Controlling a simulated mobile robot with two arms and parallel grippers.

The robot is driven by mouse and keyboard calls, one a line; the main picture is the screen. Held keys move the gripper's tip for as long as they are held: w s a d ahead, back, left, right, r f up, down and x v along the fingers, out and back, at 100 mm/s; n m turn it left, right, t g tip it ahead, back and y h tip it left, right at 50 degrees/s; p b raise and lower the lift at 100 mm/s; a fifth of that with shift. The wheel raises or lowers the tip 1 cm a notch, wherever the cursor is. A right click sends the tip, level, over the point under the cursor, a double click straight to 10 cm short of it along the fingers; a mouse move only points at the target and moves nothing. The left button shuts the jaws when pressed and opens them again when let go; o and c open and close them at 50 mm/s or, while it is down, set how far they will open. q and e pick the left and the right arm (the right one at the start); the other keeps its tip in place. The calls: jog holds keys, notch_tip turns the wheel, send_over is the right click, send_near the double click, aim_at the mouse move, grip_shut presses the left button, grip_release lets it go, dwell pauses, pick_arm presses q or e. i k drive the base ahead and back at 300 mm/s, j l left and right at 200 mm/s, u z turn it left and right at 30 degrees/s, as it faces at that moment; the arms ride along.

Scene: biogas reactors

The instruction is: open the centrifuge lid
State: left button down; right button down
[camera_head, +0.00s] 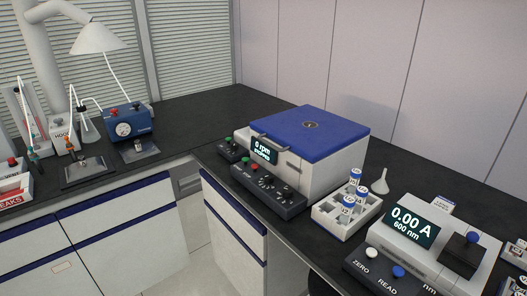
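The centrifuge (300,172) is a white box on the black counter, right of the picture's middle. Its blue lid (318,128) lies flat on top and is shut, with a small round fitting at its centre. A grey bar handle (270,142) runs along the lid's front edge. A small display (263,150) on the front reads 0 rpm, with a smaller line under it that I cannot read surely. Neither of my grippers shows in the head view.
A dark control box (268,190) with buttons stands before the centrifuge. A white rack (340,217) with capped vials (361,198), a funnel (381,182) and a photometer (425,240) reading 0.00 A stand to its right. The counter (200,115) behind left is clear.

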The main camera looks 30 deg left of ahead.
aim_at(313, 133)
jog(key=u, duration=0.45)
jog(key=k+l+u, duration=0.1)
jog(key=u, duration=0.3)
jog(key=k+l+u, duration=0.1)
jog(key=l+u, duration=0.15)
jog(key=u, duration=0.15)
jog(key=k+l+u, duration=0.15)
jog(key=u, duration=0.3)
jog(key=k+l+u, duration=0.1)
jog(key=u, duration=0.3)
